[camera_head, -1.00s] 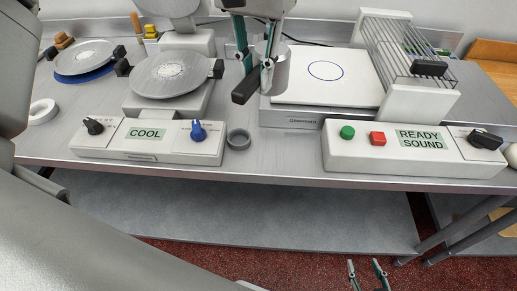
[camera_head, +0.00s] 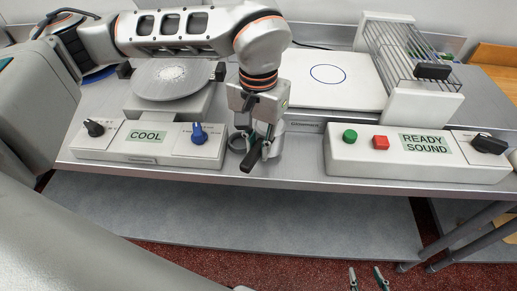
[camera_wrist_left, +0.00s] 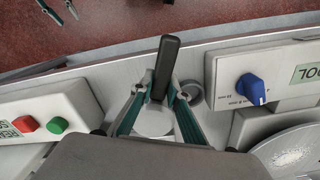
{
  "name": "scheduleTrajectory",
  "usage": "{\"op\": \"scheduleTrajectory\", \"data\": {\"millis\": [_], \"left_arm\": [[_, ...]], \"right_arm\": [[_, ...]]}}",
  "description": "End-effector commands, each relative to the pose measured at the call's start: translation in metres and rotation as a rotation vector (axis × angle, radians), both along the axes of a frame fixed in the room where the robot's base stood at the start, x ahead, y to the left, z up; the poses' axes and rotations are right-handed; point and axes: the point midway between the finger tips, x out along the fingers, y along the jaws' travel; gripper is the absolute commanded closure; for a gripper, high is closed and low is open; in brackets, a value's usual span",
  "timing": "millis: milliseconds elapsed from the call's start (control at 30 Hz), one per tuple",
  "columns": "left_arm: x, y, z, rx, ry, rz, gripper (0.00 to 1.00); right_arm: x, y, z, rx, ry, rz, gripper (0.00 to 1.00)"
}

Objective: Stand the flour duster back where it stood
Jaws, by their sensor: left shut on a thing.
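The flour duster, a pale grey cylinder (camera_head: 277,148) with a black handle (camera_wrist_left: 166,62), is at the front of the steel table, between the two control boxes. My left gripper (camera_head: 259,149) is shut on it, and its green fingers (camera_wrist_left: 158,100) straddle it in the left wrist view. Whether its base touches the table is hidden. A dark grey ring (camera_head: 237,143) lies on the table just left of it, partly covered by the gripper; it also shows in the left wrist view (camera_wrist_left: 192,92). My right gripper (camera_head: 369,278) is low over the red floor, fingers apart, empty.
The COOL control box (camera_head: 150,143) with a blue knob is close on the left. The READY SOUND box (camera_head: 415,153) is on the right. A round plate scale (camera_head: 172,78) and a white board with a blue circle (camera_head: 335,90) stand behind. The table's front edge is near.

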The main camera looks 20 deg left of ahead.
Motion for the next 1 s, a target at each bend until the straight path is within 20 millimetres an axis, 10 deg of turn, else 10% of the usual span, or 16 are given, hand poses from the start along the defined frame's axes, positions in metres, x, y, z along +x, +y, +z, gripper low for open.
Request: {"op": "scheduleTrajectory", "data": {"millis": [500, 600, 1000], "left_arm": [[0.000, 0.000, -0.019, 0.000, -0.001, 0.000, 1.00], [0.000, 0.000, -0.019, 0.000, 0.000, 0.000, 0.68], [0.000, 0.000, -0.014, -0.001, -0.001, 0.000, 0.68]], "right_arm": [[0.001, 0.001, 0.000, 0.004, -0.003, -0.001, 0.60], [0.000, 0.001, 0.000, 0.003, -0.002, -0.001, 0.60], [0.000, 0.001, 0.002, 0.003, 0.000, -0.002, 0.60]]}}
